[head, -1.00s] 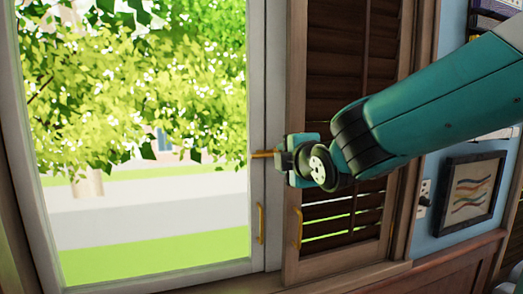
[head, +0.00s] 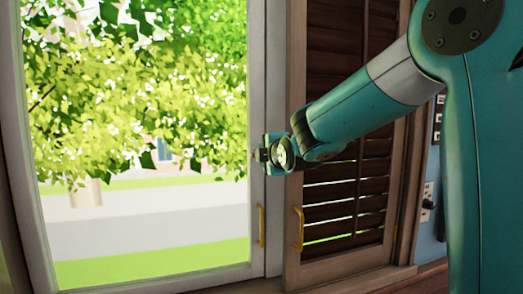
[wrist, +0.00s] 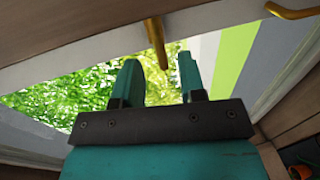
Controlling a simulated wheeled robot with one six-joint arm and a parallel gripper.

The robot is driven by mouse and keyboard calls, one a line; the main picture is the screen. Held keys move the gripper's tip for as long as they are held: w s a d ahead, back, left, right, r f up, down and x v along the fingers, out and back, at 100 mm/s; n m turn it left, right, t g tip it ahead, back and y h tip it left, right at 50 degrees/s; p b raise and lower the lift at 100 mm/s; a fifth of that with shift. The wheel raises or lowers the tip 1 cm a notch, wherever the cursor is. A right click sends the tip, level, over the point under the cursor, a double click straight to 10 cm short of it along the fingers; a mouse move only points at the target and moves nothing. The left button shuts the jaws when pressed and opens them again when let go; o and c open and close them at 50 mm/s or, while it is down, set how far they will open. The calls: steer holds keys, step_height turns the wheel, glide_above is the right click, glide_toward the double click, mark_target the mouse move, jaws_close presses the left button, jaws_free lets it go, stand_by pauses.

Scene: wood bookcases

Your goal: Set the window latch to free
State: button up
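The window latch is a brass lever (wrist: 156,44) on the pale window frame, seen at the top middle of the wrist view. Its free end points into the space between my fingertips. In the head view the latch is hidden behind my gripper (head: 262,155), which is at the window's right frame. In the wrist view my gripper (wrist: 161,72) is open, with one teal finger on each side of the lever. I see no clear contact between finger and lever.
A brass window pull (head: 261,225) is below the gripper; it also shows in the wrist view (wrist: 291,11). A louvred shutter (head: 340,205) with its own brass handle (head: 299,230) stands close on the right. Glass (head: 150,215) fills the left side.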

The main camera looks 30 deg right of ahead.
steer(key=p+x, duration=0.1)
steer(key=x, duration=0.4)
jaws_close()
